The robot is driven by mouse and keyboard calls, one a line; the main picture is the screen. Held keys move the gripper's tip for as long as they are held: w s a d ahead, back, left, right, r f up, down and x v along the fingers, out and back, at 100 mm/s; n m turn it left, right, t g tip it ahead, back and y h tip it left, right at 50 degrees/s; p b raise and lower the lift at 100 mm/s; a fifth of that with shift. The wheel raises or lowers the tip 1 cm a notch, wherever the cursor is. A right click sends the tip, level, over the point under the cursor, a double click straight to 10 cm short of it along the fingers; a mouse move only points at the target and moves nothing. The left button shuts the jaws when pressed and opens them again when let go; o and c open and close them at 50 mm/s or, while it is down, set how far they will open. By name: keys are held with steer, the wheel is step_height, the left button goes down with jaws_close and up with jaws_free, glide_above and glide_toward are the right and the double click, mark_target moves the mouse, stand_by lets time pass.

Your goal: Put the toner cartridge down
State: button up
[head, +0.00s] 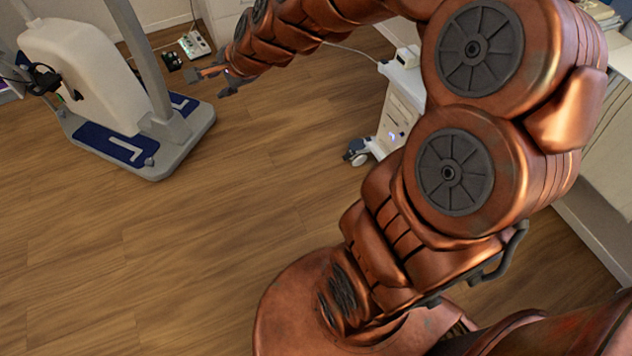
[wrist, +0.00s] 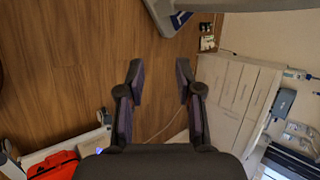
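My gripper (head: 216,80) is at the end of my outstretched arm, near the grey-white machine's base. In the wrist view its two dark fingers (wrist: 160,82) stand apart with nothing visible between them, over bare wood floor. I cannot make out a toner cartridge for certain in either view. A small black object (head: 172,61) lies on the floor just beyond the gripper, too small to identify.
A white machine with blue foot pads (head: 112,143) stands at the left. A power strip (head: 195,44) lies on the floor. White drawers (wrist: 235,90) stand right of the fingers. A white wheeled cart (head: 397,112) and a red bag (wrist: 54,166) are nearby. Open floor lies centre-left.

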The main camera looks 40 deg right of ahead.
steer(key=s+a+f+n+g, duration=0.25)
steer(key=s+n, duration=0.35)
steer(key=s, duration=0.3)
steer(key=s+a+f+n+g, duration=0.1)
steer(key=s+a+n+g, duration=0.35)
steer(key=s, duration=0.45)
steer(key=s+d+n+g+h, duration=0.1)
steer(key=s+d+n+g, duration=0.1)
steer(key=s, duration=0.6)
steer(key=s+d+n+g+h, duration=0.1)
steer(key=s+d+n+g, duration=0.1)
steer(key=s+n, duration=0.3)
steer(key=s+d, duration=0.1)
steer(key=s, duration=0.2)
steer(key=shift+s+d+g+h, duration=0.15)
steer(key=shift+s+g+h, duration=0.15)
steer(key=shift+s, duration=0.05)
steer(key=shift+f, duration=0.1)
step_height(320, 180, up, 19)
steer(key=t+p, duration=0.1)
steer(key=p, duration=1.7)
steer(key=shift+w, duration=0.15)
